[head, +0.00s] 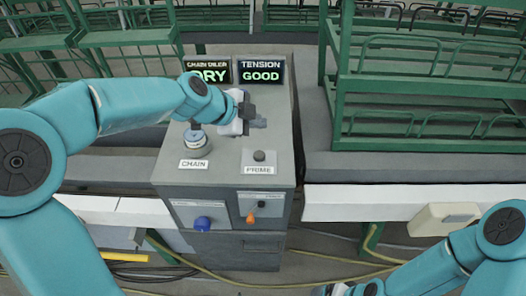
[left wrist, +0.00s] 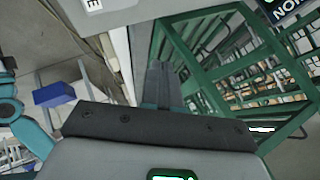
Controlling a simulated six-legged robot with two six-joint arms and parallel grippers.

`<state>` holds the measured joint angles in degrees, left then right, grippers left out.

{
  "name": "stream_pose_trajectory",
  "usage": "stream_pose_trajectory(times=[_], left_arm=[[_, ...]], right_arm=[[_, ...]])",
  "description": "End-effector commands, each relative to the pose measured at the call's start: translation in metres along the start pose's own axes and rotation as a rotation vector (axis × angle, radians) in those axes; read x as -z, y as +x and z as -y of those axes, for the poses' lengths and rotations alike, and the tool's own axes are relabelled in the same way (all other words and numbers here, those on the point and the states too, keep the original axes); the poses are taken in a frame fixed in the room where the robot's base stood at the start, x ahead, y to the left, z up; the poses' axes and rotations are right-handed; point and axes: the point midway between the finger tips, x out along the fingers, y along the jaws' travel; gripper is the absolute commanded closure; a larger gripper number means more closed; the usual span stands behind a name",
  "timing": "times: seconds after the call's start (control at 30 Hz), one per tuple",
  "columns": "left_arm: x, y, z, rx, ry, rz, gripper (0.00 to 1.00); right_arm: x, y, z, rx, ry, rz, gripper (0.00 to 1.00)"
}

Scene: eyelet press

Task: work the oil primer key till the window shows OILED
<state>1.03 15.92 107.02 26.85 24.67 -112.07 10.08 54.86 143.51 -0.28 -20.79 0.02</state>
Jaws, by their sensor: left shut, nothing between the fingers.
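The grey control box (head: 225,165) stands in the middle of the head view. Its oiler window (head: 207,72) reads CHAIN OILER DRY. The window beside it (head: 262,70) reads TENSION GOOD. A small dark round key labelled PRIME (head: 259,156) stands on the right of the box top. My left gripper (head: 260,123) is shut and empty above the box top, behind the PRIME key in the picture and apart from it. Its closed fingers show in the left wrist view (left wrist: 161,85). Of my right arm, only a part shows at the lower right; its fingers cannot be made out.
A knob labelled CHAIN (head: 195,142) stands on the box's left. A blue knob (head: 203,224) and an orange switch (head: 250,218) are on its front. Green racks (head: 425,85) stand behind, and cables (head: 200,268) lie on the floor.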

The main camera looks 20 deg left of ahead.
Motion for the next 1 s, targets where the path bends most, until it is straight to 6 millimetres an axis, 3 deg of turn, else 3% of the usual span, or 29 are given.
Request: stream_pose_trajectory(times=[0.27, 0.63, 0.7, 1.0], left_arm=[[-0.007, 0.009, -0.006, -0.002, -0.003, 0.000, 1.00], [-0.033, 0.049, -0.032, -0.002, -0.002, 0.001, 1.00], [-0.037, 0.056, -0.036, 0.000, 0.000, 0.000, 1.00], [-0.044, 0.065, -0.042, 0.000, 0.000, 0.000, 1.00]], right_arm=[[0.000, 0.006, -0.002, 0.000, 0.000, 0.000, 0.12], [0.001, 0.032, -0.012, 0.000, 0.000, 0.000, 0.12], [0.001, 0.044, -0.016, 0.000, 0.000, 0.000, 0.12], [0.001, 0.061, -0.022, 0.000, 0.000, 0.000, 0.12]])
